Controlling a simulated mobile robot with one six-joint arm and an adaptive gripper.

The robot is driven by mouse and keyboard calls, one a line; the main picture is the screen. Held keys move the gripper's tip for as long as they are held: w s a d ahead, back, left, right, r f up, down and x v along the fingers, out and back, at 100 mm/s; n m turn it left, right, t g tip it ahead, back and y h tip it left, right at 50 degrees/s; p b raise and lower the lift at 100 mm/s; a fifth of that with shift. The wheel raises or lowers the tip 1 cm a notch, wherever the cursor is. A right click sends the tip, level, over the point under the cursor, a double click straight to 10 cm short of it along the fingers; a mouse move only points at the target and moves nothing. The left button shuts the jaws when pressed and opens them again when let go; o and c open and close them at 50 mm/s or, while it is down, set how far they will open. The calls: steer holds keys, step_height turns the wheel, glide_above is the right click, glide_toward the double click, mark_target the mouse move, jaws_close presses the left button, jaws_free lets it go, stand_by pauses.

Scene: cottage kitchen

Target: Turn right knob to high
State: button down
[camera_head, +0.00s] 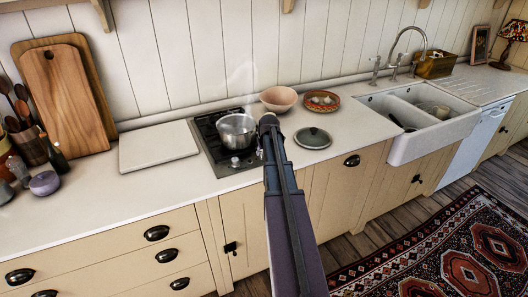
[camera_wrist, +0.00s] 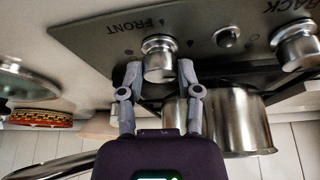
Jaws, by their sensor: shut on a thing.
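In the wrist view, which shows the cooktop upside down, my gripper (camera_wrist: 160,70) has one finger on each side of a round metal knob (camera_wrist: 158,50) next to the word FRONT. It is shut on this knob. A second metal knob (camera_wrist: 296,42) stands by the word BACK, and a smaller round control (camera_wrist: 228,37) is between them. In the head view the black cooktop (camera_head: 218,160) is set in the counter, with one knob (camera_head: 235,161) visible near its front edge. My arm hides the gripped knob there. I cannot read its pointer setting.
A steel pot (camera_head: 237,131) with faint steam above it stands on the cooktop; it is close beside my gripper in the wrist view (camera_wrist: 235,120). A lid (camera_head: 312,138), a pink bowl (camera_head: 279,99) and a patterned dish (camera_head: 322,100) are to the right. A white board (camera_head: 158,146) lies left.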

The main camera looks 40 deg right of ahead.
steer(key=shift+c, duration=1.5)
jaws_free()
